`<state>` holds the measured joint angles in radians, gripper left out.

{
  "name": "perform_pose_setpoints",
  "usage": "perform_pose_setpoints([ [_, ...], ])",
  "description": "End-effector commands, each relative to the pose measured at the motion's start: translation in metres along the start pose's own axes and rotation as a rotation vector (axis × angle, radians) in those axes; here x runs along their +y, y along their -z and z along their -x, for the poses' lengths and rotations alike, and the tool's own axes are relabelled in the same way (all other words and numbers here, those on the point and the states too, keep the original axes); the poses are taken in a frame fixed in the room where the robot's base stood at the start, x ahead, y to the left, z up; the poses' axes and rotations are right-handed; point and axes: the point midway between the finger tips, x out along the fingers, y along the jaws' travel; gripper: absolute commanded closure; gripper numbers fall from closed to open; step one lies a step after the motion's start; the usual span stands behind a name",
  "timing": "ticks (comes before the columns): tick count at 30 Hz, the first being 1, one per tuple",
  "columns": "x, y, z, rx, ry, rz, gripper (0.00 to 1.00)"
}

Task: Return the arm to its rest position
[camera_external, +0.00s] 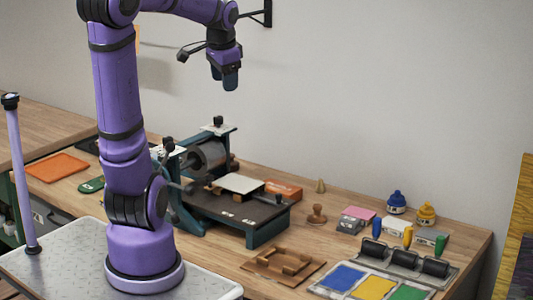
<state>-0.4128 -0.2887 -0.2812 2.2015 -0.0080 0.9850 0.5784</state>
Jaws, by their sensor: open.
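My purple arm rises from its round base on the grey metal plate and bends over at the top of the view. My gripper (230,78) hangs from the end of the arm, pointing down, high above the workbench (215,262). Its dark fingertips are in the air, with nothing visible between them and nothing touching them. The gap between the fingers is hard to make out from this side. The top of the arm's elbow is cut off by the upper edge of the view.
Below stands a teal press (240,210) with a roller. To the right are a wooden stamp (317,214), ink bottles (397,201), black rollers (404,258) and a colour tray (375,286). An orange tray (57,167) lies left. The air around the gripper is clear.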

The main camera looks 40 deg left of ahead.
Motion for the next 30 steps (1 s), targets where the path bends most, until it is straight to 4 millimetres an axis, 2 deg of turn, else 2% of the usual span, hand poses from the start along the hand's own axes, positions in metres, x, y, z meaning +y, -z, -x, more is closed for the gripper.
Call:
perform_pose_setpoints([
  [1,0.014,-0.011,0.007,0.021,0.015,0.033,0.44],
  [6,0.047,-0.049,0.022,0.096,0.035,0.179,0.44],
  [12,0.078,-0.094,0.026,0.191,0.008,0.338,0.44],
  [15,0.087,-0.11,0.024,0.226,-0.014,0.398,0.44],
  [21,0.096,-0.124,0.021,0.257,-0.042,0.457,0.44],
  [30,0.096,-0.125,0.021,0.259,-0.044,0.462,0.44],
])
